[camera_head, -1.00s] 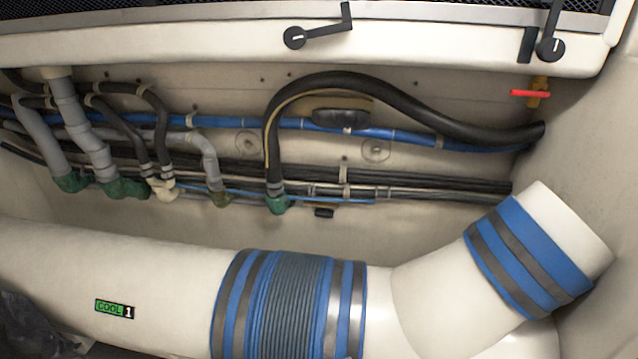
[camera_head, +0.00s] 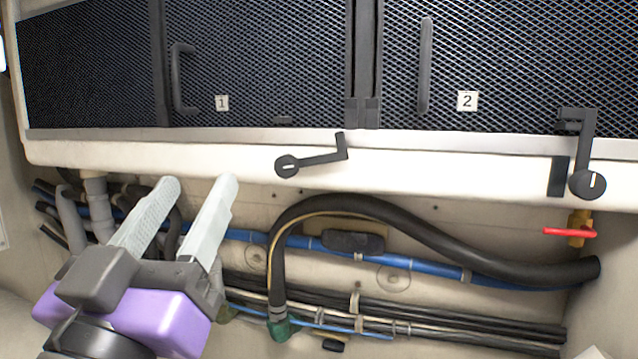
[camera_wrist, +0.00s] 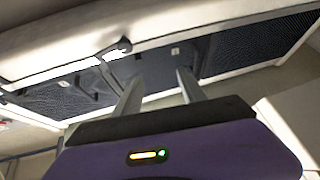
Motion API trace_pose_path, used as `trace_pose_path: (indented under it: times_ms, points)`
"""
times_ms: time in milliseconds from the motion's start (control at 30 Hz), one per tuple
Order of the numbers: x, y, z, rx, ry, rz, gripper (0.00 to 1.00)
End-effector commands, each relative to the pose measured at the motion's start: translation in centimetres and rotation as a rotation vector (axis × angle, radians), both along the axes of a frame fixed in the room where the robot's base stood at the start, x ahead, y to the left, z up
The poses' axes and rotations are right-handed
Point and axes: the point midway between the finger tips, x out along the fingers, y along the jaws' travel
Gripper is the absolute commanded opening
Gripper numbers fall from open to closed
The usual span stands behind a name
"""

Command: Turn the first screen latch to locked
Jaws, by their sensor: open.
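The first screen (camera_head: 262,60) is a dark mesh panel marked 1 in the head view. Its black latch (camera_head: 311,161) sits on the white ledge below it, with a round pivot at the left. The latch arm points right and slightly up, with a bent tip, and lies below the screen's lower edge. My gripper (camera_head: 198,185) is open and empty, left of this latch and a little lower, in front of the pipes. The fingers (camera_wrist: 158,90) also show in the wrist view, apart, beneath the mesh panels.
Screen 2 (camera_head: 545,60) is at the right. Its latch (camera_head: 586,160) stands upright, reaching a bracket at the screen's lower edge. A red-handled valve (camera_head: 570,232) is below it. Black and blue hoses run under the ledge (camera_head: 235,160). The space before the first latch is clear.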

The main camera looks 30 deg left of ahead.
Motion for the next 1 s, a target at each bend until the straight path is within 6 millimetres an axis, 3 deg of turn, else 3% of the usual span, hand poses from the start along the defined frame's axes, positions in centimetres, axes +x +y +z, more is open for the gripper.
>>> trace_pose_path:
  times_ms: [100, 267, 733, 1000]
  points:
    - [2.0, -1.4, -1.6, 0.005, 0.075, -0.100, 0.48]
    - [3.0, -2.6, -2.5, 0.033, 0.131, -0.142, 0.48]
    - [8.5, -1.3, 0.0, 0.040, 0.135, -0.139, 0.48]
    - [9.9, -0.9, 0.3, 0.040, 0.134, -0.135, 0.48]
